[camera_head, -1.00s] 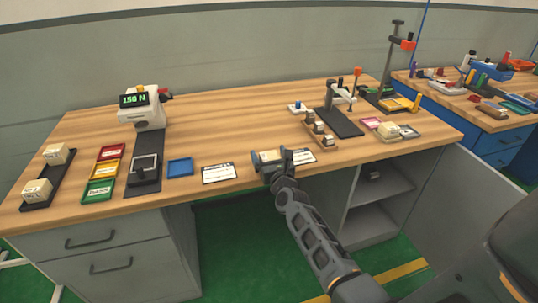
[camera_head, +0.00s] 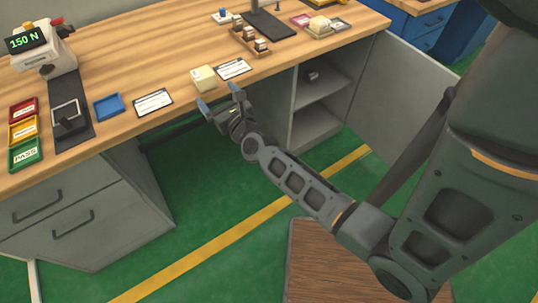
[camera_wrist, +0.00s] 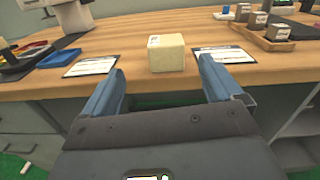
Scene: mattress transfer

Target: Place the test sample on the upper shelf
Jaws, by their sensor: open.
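The test sample appears to be the cream block (camera_head: 204,79), resting on the wooden tabletop near its front edge, between two white label cards. In the wrist view the block (camera_wrist: 166,53) sits beyond and between my fingertips, with a small mark on its top. My gripper (camera_head: 219,97) is open and empty, just in front of the table edge and apart from the block. The upper shelf (camera_head: 318,82) is inside the open grey cabinet under the table's right side.
The cabinet door (camera_head: 405,105) is swung open to the right. A wooden tray (camera_head: 249,41) of small blocks, a blue tray (camera_head: 109,106), and red, yellow and green trays (camera_head: 25,153) are on the table. A brown wooden surface (camera_head: 345,265) is at the bottom.

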